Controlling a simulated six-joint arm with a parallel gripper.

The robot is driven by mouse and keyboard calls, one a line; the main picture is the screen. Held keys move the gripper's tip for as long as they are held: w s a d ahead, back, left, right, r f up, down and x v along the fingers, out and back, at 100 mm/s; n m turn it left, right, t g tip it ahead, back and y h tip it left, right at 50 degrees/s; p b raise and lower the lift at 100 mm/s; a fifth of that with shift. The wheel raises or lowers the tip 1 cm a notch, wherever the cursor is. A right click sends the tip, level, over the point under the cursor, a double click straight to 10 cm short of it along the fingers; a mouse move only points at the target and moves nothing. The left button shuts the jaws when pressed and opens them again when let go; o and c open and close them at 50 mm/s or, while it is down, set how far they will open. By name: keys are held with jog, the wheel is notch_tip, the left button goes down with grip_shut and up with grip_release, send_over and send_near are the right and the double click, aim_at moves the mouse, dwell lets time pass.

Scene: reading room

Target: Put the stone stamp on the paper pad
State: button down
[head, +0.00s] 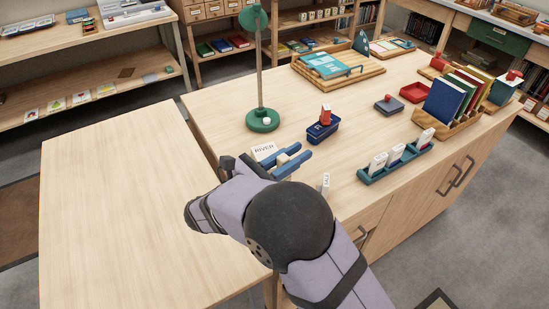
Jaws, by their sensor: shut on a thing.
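My gripper (291,165) is near the middle of the main table, its two blue fingers pointing up and to the right. It is shut on a small pale beige block (283,159), which looks like the stone stamp; the fingers and wrist hide part of it. A white block or pad marked RIVER (264,151) is just beyond the fingers, at their upper left. It may be the paper pad, but I cannot be sure. Whether the held block touches it or the table cannot be told from this angle.
A green lamp base (263,121) stands behind the gripper, with a blue tray (322,133) holding a red item to its right. A small lettered white block (325,184) and a green card rack (372,175) are at right. The left tabletop (110,210) is bare.

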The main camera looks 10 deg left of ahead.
jog(key=w+d+r+m+g+h+b, duration=0.1)
jog(key=w+d+h+b, duration=0.1)
jog(key=w+d, duration=0.3)
notch_tip(320, 180, up, 2)
jog(key=w+y+b, duration=0.1)
jog(key=w+y, duration=0.1)
jog(key=w, duration=0.1)
jog(key=n+t+y, duration=0.4)
jog(key=n+y, duration=0.4)
jog(key=y, duration=0.2)
send_over(272, 147)
jog(key=shift+w+a+f, duration=0.1)
jog(key=shift+f, duration=4.35)
jog(key=shift+f, duration=0.15)
jog(key=c, duration=1.6)
grip_release()
